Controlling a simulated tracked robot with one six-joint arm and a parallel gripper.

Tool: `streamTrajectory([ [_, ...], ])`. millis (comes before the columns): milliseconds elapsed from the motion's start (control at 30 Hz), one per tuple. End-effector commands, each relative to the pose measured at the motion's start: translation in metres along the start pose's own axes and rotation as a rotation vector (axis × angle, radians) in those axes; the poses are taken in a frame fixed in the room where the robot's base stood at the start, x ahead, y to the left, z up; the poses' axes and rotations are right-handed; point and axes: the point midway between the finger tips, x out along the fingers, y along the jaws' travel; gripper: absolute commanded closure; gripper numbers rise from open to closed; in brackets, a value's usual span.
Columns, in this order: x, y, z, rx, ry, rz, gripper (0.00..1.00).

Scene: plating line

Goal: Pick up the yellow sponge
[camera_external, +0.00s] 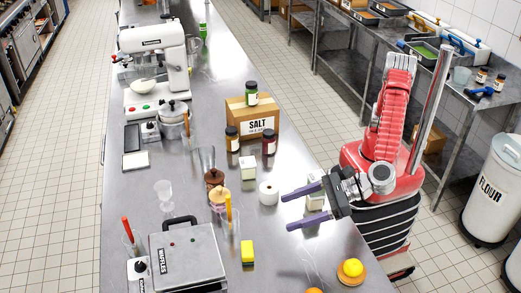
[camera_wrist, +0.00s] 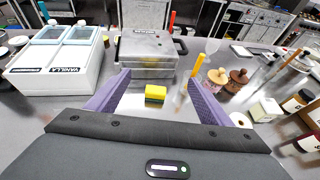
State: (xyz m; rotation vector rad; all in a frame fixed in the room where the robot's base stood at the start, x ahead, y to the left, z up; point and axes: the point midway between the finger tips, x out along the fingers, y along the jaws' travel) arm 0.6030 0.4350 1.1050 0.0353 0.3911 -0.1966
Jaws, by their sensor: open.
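The yellow sponge (camera_external: 247,251) lies on the steel counter, to the right of the waffle maker, in the external view. It has a darker green layer along its bottom. In the wrist view the sponge (camera_wrist: 155,94) shows between and beyond my two purple fingers. My gripper (camera_external: 288,211) is open and empty, above the counter's right side. In the external view the sponge is to the lower left of my fingertips, with a clear gap between them.
A waffle maker (camera_external: 187,254) stands left of the sponge. A glass with a yellow utensil (camera_external: 229,212), a white roll (camera_external: 268,192) and small jars stand behind it. Counter around the sponge is clear.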

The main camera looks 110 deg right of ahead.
Motion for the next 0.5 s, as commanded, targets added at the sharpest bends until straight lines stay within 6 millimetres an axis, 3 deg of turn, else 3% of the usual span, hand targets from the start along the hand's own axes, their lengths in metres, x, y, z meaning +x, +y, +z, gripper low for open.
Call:
streamTrajectory([
  [300,0.032,0.000,-0.078,-0.003,0.003,-0.001,0.27],
  [500,0.045,0.000,-0.110,0.001,0.002,0.000,0.27],
])
